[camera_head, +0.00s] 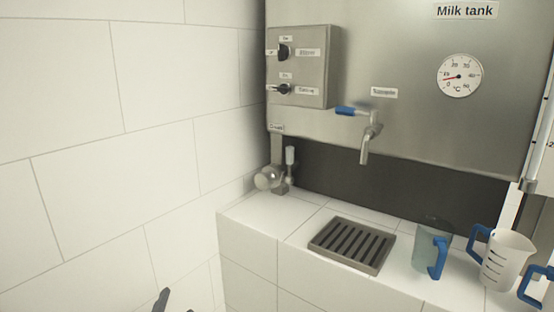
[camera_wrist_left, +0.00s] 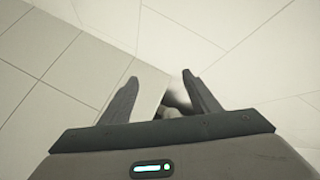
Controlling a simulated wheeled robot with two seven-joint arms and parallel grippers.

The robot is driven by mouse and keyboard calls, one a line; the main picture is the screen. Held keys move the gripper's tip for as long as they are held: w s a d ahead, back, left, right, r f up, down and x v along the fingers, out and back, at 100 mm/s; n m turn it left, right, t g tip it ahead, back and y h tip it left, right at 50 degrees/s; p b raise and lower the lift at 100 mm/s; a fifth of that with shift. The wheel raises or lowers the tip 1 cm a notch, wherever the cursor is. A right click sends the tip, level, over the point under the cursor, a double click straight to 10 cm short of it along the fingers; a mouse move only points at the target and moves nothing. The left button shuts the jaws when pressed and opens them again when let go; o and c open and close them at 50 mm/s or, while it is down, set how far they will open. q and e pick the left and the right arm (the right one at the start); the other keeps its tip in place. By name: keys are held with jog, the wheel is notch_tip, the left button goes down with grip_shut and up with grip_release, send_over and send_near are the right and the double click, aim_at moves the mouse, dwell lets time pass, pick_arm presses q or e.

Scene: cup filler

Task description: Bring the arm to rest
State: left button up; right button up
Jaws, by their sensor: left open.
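My left gripper (camera_wrist_left: 160,88) is open and empty in the left wrist view, its two dark fingers spread apart over pale tiles. In the head view only the tip of the left gripper (camera_head: 163,300) shows at the bottom edge, left of the counter and apart from it. My right gripper is not in view.
A tiled counter (camera_head: 295,218) holds a drain grate (camera_head: 352,245), a clear jug (camera_head: 424,250) and a white measuring jug (camera_head: 505,262), both with blue handles. The steel milk tank (camera_head: 420,110) with its tap (camera_head: 369,140) stands behind. A white tiled wall (camera_head: 90,150) is at left.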

pick_arm(q)
jog(key=s+f+n+g+h, duration=0.15)
jog(key=s+f+g, duration=0.25)
jog(key=s+f, duration=0.55)
jog(key=s+f+n+g, duration=0.35)
jog(key=s+f, duration=0.25)
jog(key=s, duration=0.7)
jog(key=s+f+n+g+h, duration=0.15)
jog(key=s+f+g, duration=0.35)
jog(key=s+f, duration=0.5)
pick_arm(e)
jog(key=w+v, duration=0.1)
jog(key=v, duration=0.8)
pick_arm(q)
jog(key=s+d+p+x, duration=0.1)
jog(key=d+p+x, duration=0.1)
jog(key=x, duration=1.1)
notch_tip(320, 180, down, 15)
jog(key=s+d+t+p, duration=0.1)
jog(key=s, duration=0.2)
jog(key=shift+d+f+t+h+p, duration=0.2)
jog(key=shift+d+t+h+p, duration=0.15)
jog(key=shift+d+h+p, duration=0.05)
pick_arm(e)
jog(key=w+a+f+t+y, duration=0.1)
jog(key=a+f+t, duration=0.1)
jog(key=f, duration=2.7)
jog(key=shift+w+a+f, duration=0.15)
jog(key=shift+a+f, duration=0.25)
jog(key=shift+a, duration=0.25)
